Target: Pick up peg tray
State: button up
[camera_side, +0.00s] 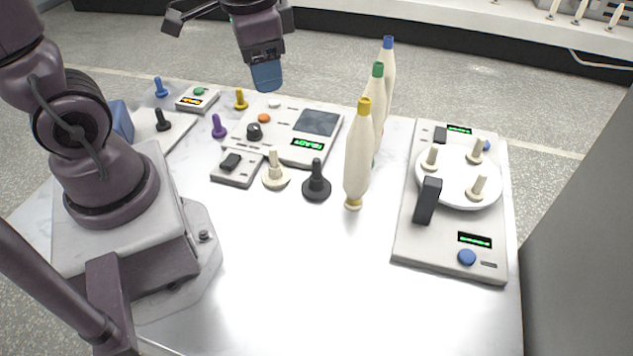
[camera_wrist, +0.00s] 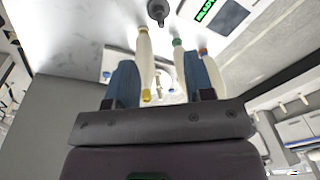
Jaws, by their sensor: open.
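The likely peg tray (camera_side: 457,187) is a round white plate with three upright cream pegs. It sits on a grey-white device (camera_side: 440,258) at the right of the table in the side view. A black upright block (camera_side: 428,200) stands at its front left edge. My gripper (camera_side: 266,78) is high above the back of the table, well left of the plate and apart from it. In the wrist view my gripper (camera_wrist: 161,78) shows two blue fingers spread apart, with nothing held between them. Small pale shapes show between the fingers there, too small to identify surely.
Three tall cream bobbins with yellow (camera_side: 358,160), green (camera_side: 377,85) and blue (camera_side: 388,60) tops stand between my gripper and the plate. A control panel (camera_side: 275,140), a black knobbed peg (camera_side: 316,185) and a cream one (camera_side: 275,175) lie left. The front table is clear.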

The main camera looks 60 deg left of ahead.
aim_at(317, 159)
jog(key=w+f+m, duration=0.2)
jog(key=f+m, duration=0.2)
jog(key=f, duration=0.1)
jog(key=w+f+m, duration=0.3)
jog(key=f+m, duration=0.2)
jog(key=f, duration=0.1)
jog(key=w+f+m+g, duration=0.1)
jog(key=w+f+m, duration=0.1)
jog(key=f+m, duration=0.2)
jog(key=shift+w+d+f+h, duration=0.15)
jog(key=shift+f, duration=0.3)
jog(key=shift+w+d+f+h, duration=0.1)
jog(key=shift+w+f+h, duration=0.05)
jog(key=shift+f, duration=0.25)
jog(key=shift+w+f, duration=0.15)
jog(key=shift+f, duration=1.45)
jog(key=shift+w+f, duration=0.1)
jog(key=shift+f, duration=1.5)
grip_shut()
